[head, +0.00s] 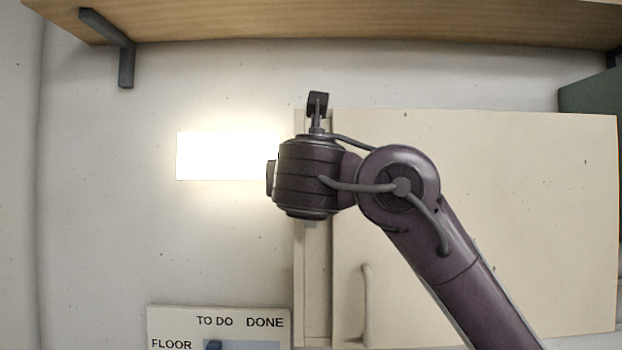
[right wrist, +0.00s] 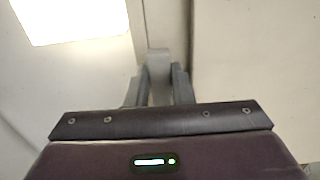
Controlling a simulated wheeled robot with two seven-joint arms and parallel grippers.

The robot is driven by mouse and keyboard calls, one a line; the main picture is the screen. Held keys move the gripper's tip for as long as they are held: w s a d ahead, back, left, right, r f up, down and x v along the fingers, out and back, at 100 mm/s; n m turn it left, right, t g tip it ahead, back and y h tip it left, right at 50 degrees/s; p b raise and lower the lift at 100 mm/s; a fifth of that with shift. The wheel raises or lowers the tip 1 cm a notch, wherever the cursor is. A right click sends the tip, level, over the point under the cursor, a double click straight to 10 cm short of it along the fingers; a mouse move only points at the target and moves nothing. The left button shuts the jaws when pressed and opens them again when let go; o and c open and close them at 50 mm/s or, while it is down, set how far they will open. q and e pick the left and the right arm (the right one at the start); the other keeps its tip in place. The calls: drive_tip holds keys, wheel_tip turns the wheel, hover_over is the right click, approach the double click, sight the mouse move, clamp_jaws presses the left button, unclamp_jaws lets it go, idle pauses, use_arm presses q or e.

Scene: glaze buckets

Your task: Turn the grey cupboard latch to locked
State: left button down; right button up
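The grey cupboard latch (right wrist: 158,62) shows in the right wrist view as an upright light grey bar at the seam beside the cream cupboard door (head: 480,220). My right gripper (right wrist: 160,82) has one finger on each side of it. The latch fills the gap between the fingers, and they look shut on it; the contact itself is hard to see. In the head view my right wrist (head: 310,175) covers most of the latch and the fingers. My left gripper is not in view.
A bright panel (head: 227,156) is on the wall left of my wrist. A wooden shelf (head: 330,22) on dark brackets runs above. The door has a vertical handle (head: 367,305). A TO DO/DONE board (head: 220,321) is at lower left. A dark green object (head: 590,100) stands at right.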

clamp_jaws()
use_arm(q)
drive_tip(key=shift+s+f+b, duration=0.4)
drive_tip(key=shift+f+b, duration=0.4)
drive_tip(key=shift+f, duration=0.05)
use_arm(e)
drive_tip(key=m, duration=0.2)
drive_tip(key=shift+d+m, duration=0.3)
drive_tip(key=shift+m, duration=0.1)
drive_tip(key=o, duration=0.5)
unclamp_jaws()
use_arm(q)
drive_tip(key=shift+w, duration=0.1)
use_arm(e)
drive_tip(key=shift+o, duration=0.2)
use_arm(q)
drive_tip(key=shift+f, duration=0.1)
use_arm(e)
drive_tip(key=shift+f, duration=0.1)
